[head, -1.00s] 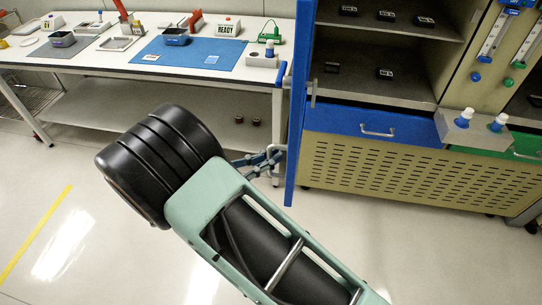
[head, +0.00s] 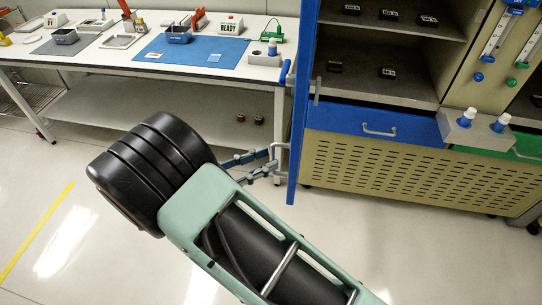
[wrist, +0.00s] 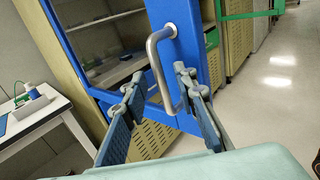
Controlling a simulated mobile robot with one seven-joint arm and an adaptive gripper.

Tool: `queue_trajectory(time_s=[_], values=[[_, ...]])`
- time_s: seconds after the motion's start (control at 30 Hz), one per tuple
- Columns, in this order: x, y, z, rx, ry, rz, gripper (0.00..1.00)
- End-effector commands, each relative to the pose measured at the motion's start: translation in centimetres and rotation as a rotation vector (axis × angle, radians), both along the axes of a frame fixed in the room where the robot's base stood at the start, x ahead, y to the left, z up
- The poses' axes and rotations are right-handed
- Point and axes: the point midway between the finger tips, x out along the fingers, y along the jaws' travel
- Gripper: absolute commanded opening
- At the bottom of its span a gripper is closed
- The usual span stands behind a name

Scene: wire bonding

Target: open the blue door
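The blue door (head: 299,120) stands swung out from the cabinet, seen almost edge-on in the head view, with the shelves behind it exposed. In the wrist view the blue door frame (wrist: 184,22) surrounds a clear pane. Its silver bar handle (wrist: 157,72) also shows in the head view (head: 283,147). My gripper (head: 268,163) is open just left of the handle. In the wrist view my gripper's fingers (wrist: 160,98) are spread to either side of the handle, and neither visibly presses on it.
A white workbench (head: 100,72) with a blue mat (head: 190,54) stands left of the door. The cabinet's shelf (head: 350,86) holds small black parts. A blue drawer (head: 345,121) sits below it. Clear floor (head: 110,235) lies left of my arm.

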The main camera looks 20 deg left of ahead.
Motion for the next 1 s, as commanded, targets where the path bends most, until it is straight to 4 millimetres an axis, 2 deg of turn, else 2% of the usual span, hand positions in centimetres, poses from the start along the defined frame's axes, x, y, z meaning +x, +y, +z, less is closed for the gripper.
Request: queue_trajectory(time_s=[0.2,0.4,0.6,1.0], values=[[-3.9,3.1,-0.1,0.001,0.001,0.004,0.26],[-6.3,5.0,-0.1,0.000,0.001,0.003,0.26],[-7.2,5.7,0.0,0.000,0.001,0.001,0.26],[-7.2,5.7,0.0,-0.001,0.002,0.001,0.26]])
